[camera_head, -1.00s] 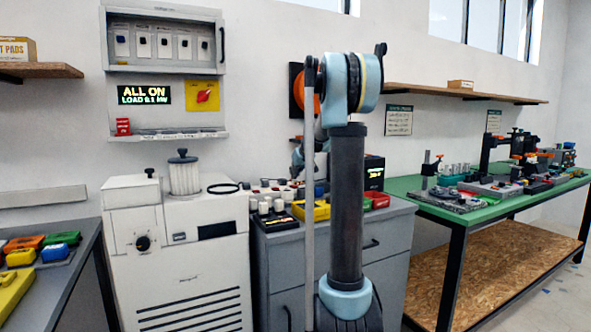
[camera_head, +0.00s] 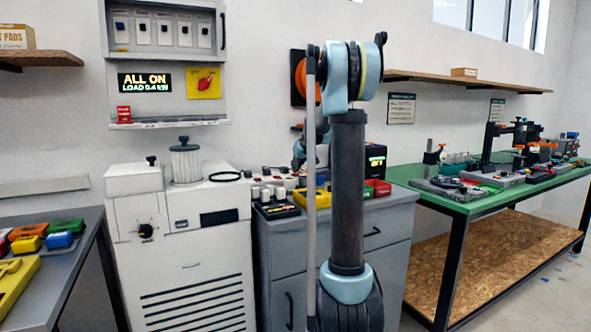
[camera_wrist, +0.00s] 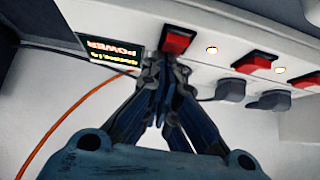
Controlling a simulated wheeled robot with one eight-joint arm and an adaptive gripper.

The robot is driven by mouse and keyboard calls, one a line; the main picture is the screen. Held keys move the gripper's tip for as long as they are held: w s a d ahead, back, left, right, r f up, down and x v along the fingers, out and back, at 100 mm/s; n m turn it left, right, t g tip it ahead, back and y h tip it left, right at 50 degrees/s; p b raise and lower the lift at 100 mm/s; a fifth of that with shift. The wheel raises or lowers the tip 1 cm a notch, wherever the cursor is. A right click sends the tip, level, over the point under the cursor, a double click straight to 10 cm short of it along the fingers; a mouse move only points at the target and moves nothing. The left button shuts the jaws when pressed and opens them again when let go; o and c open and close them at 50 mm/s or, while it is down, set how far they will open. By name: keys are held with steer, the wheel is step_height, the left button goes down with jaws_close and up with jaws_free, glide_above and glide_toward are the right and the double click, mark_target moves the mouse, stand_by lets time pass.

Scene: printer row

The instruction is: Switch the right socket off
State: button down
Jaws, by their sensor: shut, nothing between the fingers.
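A white socket strip (camera_wrist: 228,34) crosses the top of the wrist view, with red rocker switches along it. My gripper (camera_wrist: 163,62) is shut and empty, its tips at the lower edge of the nearest red switch (camera_wrist: 178,41); whether they touch it I cannot tell. Two more red switches sit further right, a middle one (camera_wrist: 253,63) and one at the picture's edge (camera_wrist: 306,81). Small lit lamps (camera_wrist: 212,50) show between the switches. In the head view my arm hides the gripper.
Grey plugs (camera_wrist: 231,90) sit below the further switches, and an orange cable (camera_wrist: 75,108) curves at left. In the head view, a grey cabinet (camera_head: 388,240) carries small items and a yellow bin. A white machine (camera_head: 190,265) and a green bench (camera_head: 455,203) flank it.

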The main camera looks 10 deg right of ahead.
steer(key=shift+s, duration=0.1)
steer(key=shift+s+d+r, duration=0.1)
steer(key=shift+s+d, duration=0.15)
steer(key=shift+s, duration=0.4)
steer(key=shift+r, duration=0.1)
steer(key=r, duration=0.2)
steer(key=s+r, duration=0.1)
steer(key=r, duration=0.1)
steer(key=shift+d, duration=0.15)
steer(key=s+f+v, duration=0.1)
steer(key=v, duration=0.8)
steer(key=shift+s+d, duration=0.3)
steer(key=shift+f, duration=0.2)
